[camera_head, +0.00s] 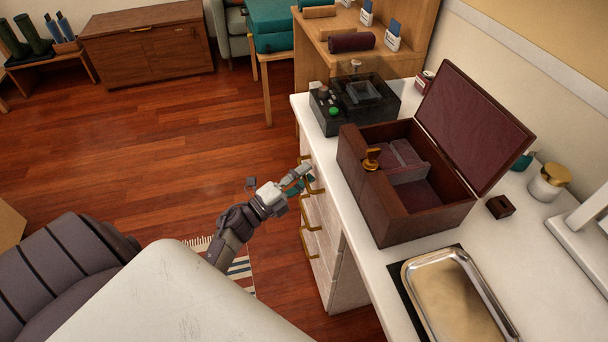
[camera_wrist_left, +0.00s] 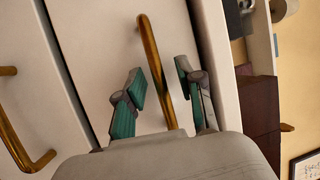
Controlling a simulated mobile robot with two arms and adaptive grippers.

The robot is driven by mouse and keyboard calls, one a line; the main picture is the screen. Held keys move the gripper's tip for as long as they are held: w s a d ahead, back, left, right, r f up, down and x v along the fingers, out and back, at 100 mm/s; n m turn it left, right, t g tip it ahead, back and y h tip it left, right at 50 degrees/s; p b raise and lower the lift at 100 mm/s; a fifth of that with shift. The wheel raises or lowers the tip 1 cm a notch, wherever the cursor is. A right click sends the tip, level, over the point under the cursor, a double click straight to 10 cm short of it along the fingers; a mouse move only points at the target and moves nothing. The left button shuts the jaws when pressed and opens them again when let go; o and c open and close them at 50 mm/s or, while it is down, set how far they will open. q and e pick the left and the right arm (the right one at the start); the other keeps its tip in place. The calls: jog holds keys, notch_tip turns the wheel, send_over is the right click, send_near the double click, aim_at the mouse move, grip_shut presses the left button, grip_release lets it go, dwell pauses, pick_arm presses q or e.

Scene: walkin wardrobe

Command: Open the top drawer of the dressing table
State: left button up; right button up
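The white dressing table (camera_head: 372,283) stands on the right of the head view, with gold bar handles on its drawer fronts. The top drawer (camera_wrist_left: 108,45) fills much of the left wrist view and looks shut. Its gold handle (camera_wrist_left: 152,65) runs between the two teal-padded fingers of my left gripper (camera_wrist_left: 160,72). The fingers are apart, with a gap visible on each side of the handle. In the head view my left gripper (camera_head: 299,181) is at the upper handle and partly hides it. My right gripper is not in view.
A lower gold handle (camera_head: 308,240) sits below the top one. On the tabletop are an open wooden box (camera_head: 403,222), a metal tray (camera_head: 455,298), a dark case (camera_head: 340,117) and a jar (camera_head: 547,184). A striped rug (camera_head: 240,268) lies on the open wooden floor.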

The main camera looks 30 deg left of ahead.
pick_arm(q)
jog(key=shift+w, duration=0.1)
grip_shut()
dwell(0.5)
jog(key=s+a+b, duration=0.1)
jog(key=s+a, duration=1.7)
jog(key=s, duration=0.3)
jog(key=shift+b, duration=0.35)
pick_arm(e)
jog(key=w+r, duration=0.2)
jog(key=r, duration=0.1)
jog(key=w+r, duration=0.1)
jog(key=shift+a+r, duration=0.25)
pick_arm(q)
jog(key=shift+s, duration=0.1)
grip_release()
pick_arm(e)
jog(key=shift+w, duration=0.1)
